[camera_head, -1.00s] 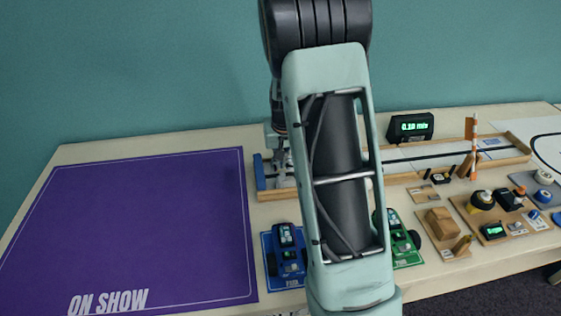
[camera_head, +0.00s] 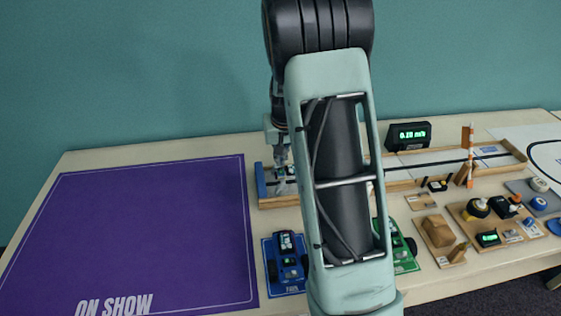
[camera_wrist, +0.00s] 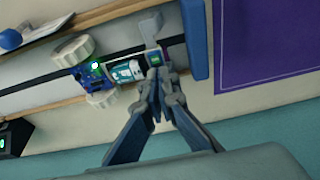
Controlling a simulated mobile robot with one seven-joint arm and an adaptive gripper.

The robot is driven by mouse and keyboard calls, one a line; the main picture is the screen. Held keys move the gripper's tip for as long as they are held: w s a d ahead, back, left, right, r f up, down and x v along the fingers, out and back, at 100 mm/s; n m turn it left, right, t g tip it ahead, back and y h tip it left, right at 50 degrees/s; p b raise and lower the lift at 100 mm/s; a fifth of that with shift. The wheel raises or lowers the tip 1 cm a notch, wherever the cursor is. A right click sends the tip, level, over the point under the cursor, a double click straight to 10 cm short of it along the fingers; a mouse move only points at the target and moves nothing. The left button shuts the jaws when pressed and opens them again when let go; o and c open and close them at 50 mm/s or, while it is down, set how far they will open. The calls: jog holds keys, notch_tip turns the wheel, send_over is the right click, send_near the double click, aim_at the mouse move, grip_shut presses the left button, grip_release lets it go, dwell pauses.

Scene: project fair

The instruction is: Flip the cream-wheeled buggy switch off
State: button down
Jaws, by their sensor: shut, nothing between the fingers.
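The cream-wheeled buggy (camera_wrist: 95,77) sits in the wooden track, near the track's blue end block (camera_wrist: 195,40). In the wrist view it shows two cream wheels, a blue board with a lit green light, and a white and teal battery-like part. My gripper (camera_wrist: 156,72) is shut and empty, its fingertips over the buggy's end near the blue block. They hide part of that end. I cannot tell whether they touch it, and the switch is not clear. In the head view my gripper (camera_head: 281,188) is low at the track's left end, and my arm hides much of the buggy.
A blue buggy (camera_head: 287,265) and a green buggy (camera_head: 402,248) stand in front of the track, the green one partly behind my arm. A lit display (camera_head: 408,136) stands behind the track. Several parts boards lie right. The purple mat (camera_head: 130,230) at left is clear.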

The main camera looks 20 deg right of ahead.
jog(key=s+v, duration=0.2)
jog(key=v, duration=0.8)
jog(key=shift+a, duration=0.2)
jog(key=shift+f, duration=0.1)
